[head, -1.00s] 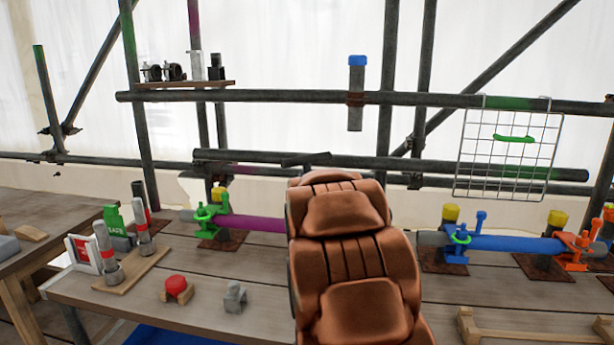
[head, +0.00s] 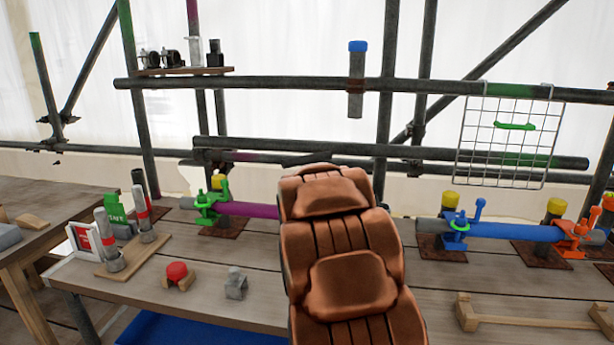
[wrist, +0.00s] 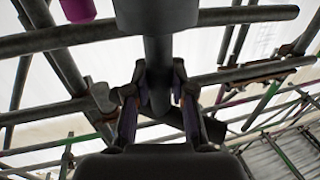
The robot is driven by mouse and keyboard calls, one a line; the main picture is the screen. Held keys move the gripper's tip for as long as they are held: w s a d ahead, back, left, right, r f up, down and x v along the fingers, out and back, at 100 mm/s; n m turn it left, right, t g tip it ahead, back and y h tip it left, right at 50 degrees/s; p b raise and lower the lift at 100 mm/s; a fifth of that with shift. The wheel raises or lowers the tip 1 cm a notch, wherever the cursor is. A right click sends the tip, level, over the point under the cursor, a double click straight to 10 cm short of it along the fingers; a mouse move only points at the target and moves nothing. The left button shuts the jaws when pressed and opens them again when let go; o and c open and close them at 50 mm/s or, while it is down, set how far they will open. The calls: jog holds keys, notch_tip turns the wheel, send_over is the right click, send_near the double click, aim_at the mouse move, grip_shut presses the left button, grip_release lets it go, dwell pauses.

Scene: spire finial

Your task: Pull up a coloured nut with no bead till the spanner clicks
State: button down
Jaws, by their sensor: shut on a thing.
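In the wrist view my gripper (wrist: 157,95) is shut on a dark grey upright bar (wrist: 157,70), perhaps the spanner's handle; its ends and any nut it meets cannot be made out. In the head view my brown padded arm hides the gripper and the held bar. A green coupler (head: 207,207) with upright bolts sits on the left end of a purple tube (head: 250,210). Beads are too small to tell.
Scaffold tubes (head: 280,90) cross behind the bench, with a wire grid (head: 510,150) at right. On the bench are a wooden stand with grey cylinders (head: 108,240), a red-topped block (head: 177,275), a grey clamp (head: 235,284) and a wooden cradle (head: 530,322).

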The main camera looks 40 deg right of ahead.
aim_at(302, 162)
jog(key=shift+w+a+r+m+g+h+p, duration=0.1)
jog(key=shift+m+g+h+p, duration=0.5)
jog(key=shift+p, duration=0.3)
jog(key=shift+a+r+m+g+h+p, duration=0.1)
jog(key=shift+m+g+h+p, duration=0.3)
jog(key=shift+g+h+p, duration=0.35)
jog(key=shift+w+m+g+h+p, duration=0.1)
jog(key=shift+m+g+h+p, duration=1.05)
jog(key=shift+p, duration=2.65)
jog(key=shift+r+m+g+p, duration=0.1)
jog(key=shift+m+g+p, duration=0.35)
jog(key=shift+g+p, duration=0.35)
jog(key=shift+m+g+h+p, duration=0.3)
jog(key=shift+m+g+p, duration=0.7)
jog(key=shift+p, duration=1)
jog(key=shift+r+p, duration=1.35)
jog(key=shift+r, duration=2.25)
